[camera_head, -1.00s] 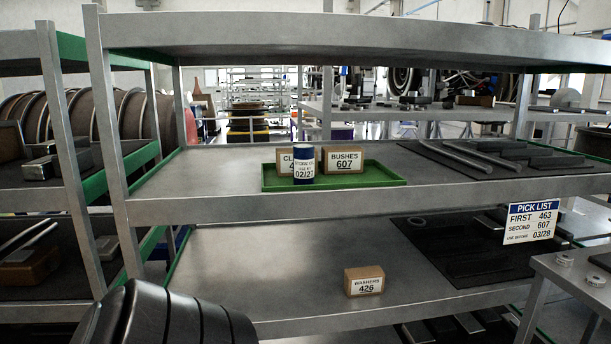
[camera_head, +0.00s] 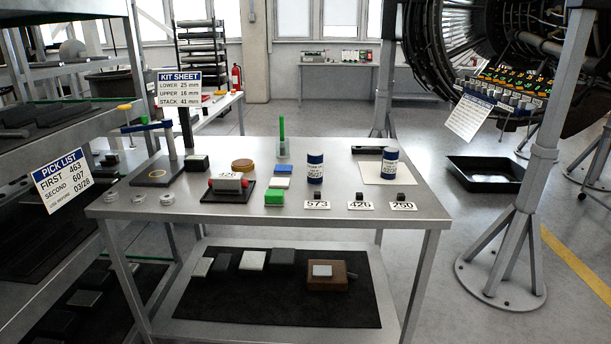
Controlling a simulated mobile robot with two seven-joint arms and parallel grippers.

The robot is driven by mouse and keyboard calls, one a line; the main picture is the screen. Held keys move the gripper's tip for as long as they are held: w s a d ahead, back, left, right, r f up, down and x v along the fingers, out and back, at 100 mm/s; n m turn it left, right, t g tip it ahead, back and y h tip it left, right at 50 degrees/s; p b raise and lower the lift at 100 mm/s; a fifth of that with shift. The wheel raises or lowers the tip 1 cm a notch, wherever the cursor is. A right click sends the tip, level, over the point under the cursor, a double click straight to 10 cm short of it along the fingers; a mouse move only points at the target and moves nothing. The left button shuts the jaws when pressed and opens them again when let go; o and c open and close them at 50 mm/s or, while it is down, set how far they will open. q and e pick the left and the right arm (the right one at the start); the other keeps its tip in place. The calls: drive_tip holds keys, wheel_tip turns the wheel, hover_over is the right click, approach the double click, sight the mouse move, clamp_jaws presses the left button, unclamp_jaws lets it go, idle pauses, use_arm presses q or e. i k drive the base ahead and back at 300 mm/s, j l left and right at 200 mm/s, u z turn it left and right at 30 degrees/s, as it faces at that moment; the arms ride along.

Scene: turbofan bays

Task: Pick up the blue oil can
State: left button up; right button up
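Two blue-and-white cans stand upright on the grey metal workbench (camera_head: 260,212). One blue-and-white can (camera_head: 315,168) stands right of the bench's middle, behind a 573 label. The other blue-and-white can (camera_head: 389,163) stands farther right on a pale sheet (camera_head: 371,169). Their print is too small to read surely, and I cannot tell which one is the oil can. Neither of my grippers is in view.
The bench also holds small dark blocks with number cards (camera_head: 403,206), a green block (camera_head: 274,197), a red-ended fixture (camera_head: 229,185) and a blue-armed stand (camera_head: 170,140). Shelving with a pick list (camera_head: 62,180) is at left. A support post (camera_head: 528,160) stands at right.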

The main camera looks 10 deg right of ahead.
sight(314, 158)
drive_tip(key=l+z, duration=0.15)
drive_tip(key=l, duration=0.3)
drive_tip(key=i+l+z, duration=0.2)
drive_tip(key=l, duration=0.2)
drive_tip(key=l+z, duration=0.15)
drive_tip(key=l, duration=0.25)
drive_tip(key=i+l+u, duration=0.2)
drive_tip(key=i, duration=0.3)
drive_tip(key=i+l+u, duration=0.1)
drive_tip(key=i+u, duration=0.15)
drive_tip(key=i, duration=0.2)
